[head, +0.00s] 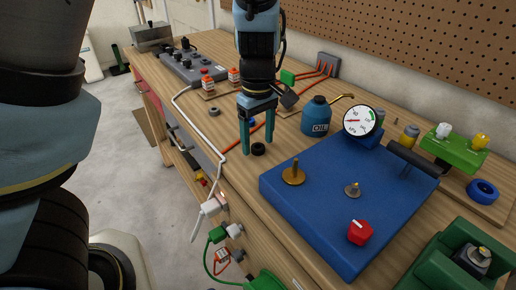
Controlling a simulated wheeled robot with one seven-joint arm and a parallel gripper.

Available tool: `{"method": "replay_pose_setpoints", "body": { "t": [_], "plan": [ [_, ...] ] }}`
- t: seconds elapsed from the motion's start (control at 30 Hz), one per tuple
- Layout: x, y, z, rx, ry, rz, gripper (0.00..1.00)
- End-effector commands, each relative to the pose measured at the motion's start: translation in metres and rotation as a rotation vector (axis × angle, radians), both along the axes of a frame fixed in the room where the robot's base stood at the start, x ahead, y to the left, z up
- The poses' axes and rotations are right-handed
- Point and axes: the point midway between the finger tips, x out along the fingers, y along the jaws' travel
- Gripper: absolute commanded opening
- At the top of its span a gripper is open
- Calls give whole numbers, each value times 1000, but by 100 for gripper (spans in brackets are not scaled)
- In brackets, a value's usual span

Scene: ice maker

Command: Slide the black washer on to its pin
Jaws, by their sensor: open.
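The black washer (258,149) lies flat on the wooden bench top, just left of the blue board. My gripper (258,147) points down over it, with its teal fingers open. The fingertips are low, one on each side of the washer in the picture; I cannot tell whether they touch it. The blue board (310,215) carries a brass pin (294,172) on a round base near its left corner, and a smaller grey metal pin (352,188) nearer its middle. Both pins look bare. Which pin is the black washer's own cannot be told.
A grey ring (214,111) lies behind, left of my gripper. A blue oil can (316,117) and a gauge (359,120) stand to the right. A red knob (360,232) and a black handle (412,163) are on the board. A white cable (190,125) runs along the bench's front.

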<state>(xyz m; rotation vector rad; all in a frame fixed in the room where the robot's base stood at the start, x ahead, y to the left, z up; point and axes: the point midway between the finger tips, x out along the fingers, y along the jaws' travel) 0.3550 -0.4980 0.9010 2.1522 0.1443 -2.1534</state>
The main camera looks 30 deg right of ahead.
Motion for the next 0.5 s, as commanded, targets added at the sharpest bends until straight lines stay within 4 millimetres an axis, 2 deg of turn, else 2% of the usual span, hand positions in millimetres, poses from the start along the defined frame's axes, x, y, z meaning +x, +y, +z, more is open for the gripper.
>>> {"method": "replay_pose_setpoints", "body": {
  "t": [0.1,0.33,0.5],
  "plan": [
    [0,1,-8,1,0,0,72],
    [0,0,-8,0,0,0,71],
    [0,0,-8,-1,0,0,52]
  ]
}}
